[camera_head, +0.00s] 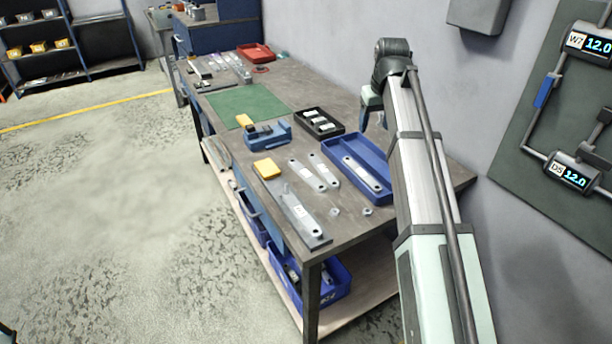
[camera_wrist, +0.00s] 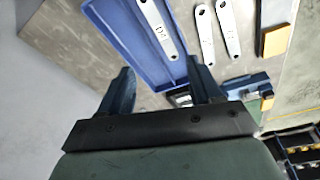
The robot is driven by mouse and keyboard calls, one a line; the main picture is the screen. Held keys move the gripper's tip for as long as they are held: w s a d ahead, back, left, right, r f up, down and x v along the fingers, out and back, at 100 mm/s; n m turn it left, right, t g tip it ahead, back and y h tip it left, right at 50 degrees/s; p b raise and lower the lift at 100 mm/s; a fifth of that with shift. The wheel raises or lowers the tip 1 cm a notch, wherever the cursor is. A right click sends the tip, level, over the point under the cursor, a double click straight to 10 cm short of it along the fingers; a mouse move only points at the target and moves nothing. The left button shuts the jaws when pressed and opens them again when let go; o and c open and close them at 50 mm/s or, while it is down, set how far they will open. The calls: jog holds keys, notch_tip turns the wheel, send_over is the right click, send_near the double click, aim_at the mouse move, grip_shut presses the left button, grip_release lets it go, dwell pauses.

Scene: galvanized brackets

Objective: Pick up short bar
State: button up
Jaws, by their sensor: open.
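Flat grey metal bars lie on the workbench; I cannot tell for sure which one is the short bar. Two lie side by side on the bare top, a left bar (camera_head: 307,175) and a right bar (camera_head: 325,171); both also show in the wrist view, one (camera_wrist: 205,35) beside the other (camera_wrist: 229,28). A labelled bar (camera_head: 362,174) lies in the blue tray (camera_head: 385,193), and shows in the wrist view (camera_wrist: 157,28). My gripper (camera_wrist: 161,68) is open and empty, above the tray's end, with the bars beyond its fingertips. In the head view my arm partly hides it.
A yellow block (camera_head: 267,169), blue vise (camera_head: 268,134), black tray (camera_head: 319,123) and green mat (camera_head: 245,105) are close by. Small rings (camera_head: 367,211) lie near the tray. A wall stands behind the bench.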

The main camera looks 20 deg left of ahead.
aim_at(308, 175)
jog(key=a+f+n+g, duration=0.15)
jog(key=a+f, duration=0.25)
jog(key=a, duration=0.5)
jog(key=a+f+n+g, duration=0.1)
jog(key=a+f+n, duration=0.25)
jog(key=a, duration=0.65)
jog(key=shift+h, duration=0.4)
notch_tip(308, 175, down, 14)
jog(key=shift+w+d+r, duration=0.1)
jog(key=shift+w+d, duration=0.05)
jog(key=shift+c, duration=0.3)
grip_shut()
